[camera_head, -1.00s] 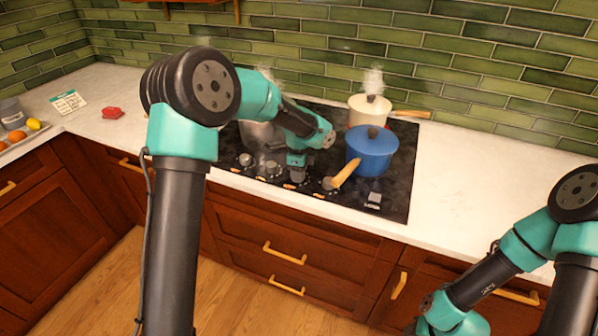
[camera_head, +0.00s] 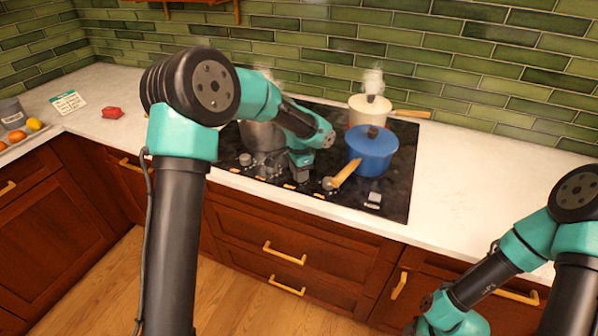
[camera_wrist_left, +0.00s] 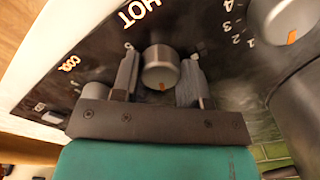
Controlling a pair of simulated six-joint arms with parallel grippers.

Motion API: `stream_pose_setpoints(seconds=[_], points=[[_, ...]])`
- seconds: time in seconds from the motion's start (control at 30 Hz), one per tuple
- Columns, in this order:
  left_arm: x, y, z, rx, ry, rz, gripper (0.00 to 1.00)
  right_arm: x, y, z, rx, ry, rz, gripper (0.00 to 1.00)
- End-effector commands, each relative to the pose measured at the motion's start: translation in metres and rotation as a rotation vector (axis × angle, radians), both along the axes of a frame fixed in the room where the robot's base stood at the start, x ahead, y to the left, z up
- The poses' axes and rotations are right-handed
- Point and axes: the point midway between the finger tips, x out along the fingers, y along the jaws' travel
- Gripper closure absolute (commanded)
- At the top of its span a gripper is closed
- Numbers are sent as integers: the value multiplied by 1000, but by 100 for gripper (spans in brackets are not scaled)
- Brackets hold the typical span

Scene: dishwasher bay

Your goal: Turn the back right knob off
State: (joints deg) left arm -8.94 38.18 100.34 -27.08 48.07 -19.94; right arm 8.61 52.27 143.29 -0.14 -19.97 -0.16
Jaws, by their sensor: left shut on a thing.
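The black cooktop (camera_head: 400,187) has a row of round grey knobs along its front edge. My left gripper (camera_head: 300,176) is down at this row. In the left wrist view, the fingers of my left gripper (camera_wrist_left: 160,85) stand on both sides of a grey knob (camera_wrist_left: 160,68) and are shut on it. This knob has a small orange mark. A knob with an orange mark and numbers around it (camera_wrist_left: 289,21) is at the top right, and another knob (camera_wrist_left: 96,91) is at the left, partly hidden. Which burner the held knob serves cannot be told. My right gripper is out of frame.
A blue lidded pot (camera_head: 372,150) with a wooden handle stands at the right front. A steaming cream pot (camera_head: 369,110) is behind it. A steel pot (camera_head: 258,136) on the left is partly hidden by my left arm. The counter (camera_head: 480,165) right of the cooktop is clear.

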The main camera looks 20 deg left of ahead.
Motion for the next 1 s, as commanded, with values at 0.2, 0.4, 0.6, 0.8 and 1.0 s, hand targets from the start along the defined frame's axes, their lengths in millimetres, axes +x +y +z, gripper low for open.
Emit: stream_pose_setpoints(seconds=[0.2, 0.4, 0.6, 0.8, 1.0], points=[[0, 0, 1, 1, -1, 184, 83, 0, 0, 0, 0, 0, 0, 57], [0, 0, 1, 0, -1, 305, 83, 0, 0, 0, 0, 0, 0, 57], [0, 0, 1, 0, -1, 366, 83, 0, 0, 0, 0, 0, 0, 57], [0, 0, 1, 0, -1, 383, 83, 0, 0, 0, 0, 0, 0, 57], [0, 0, 1, 0, -1, 382, 83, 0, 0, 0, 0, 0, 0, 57]])
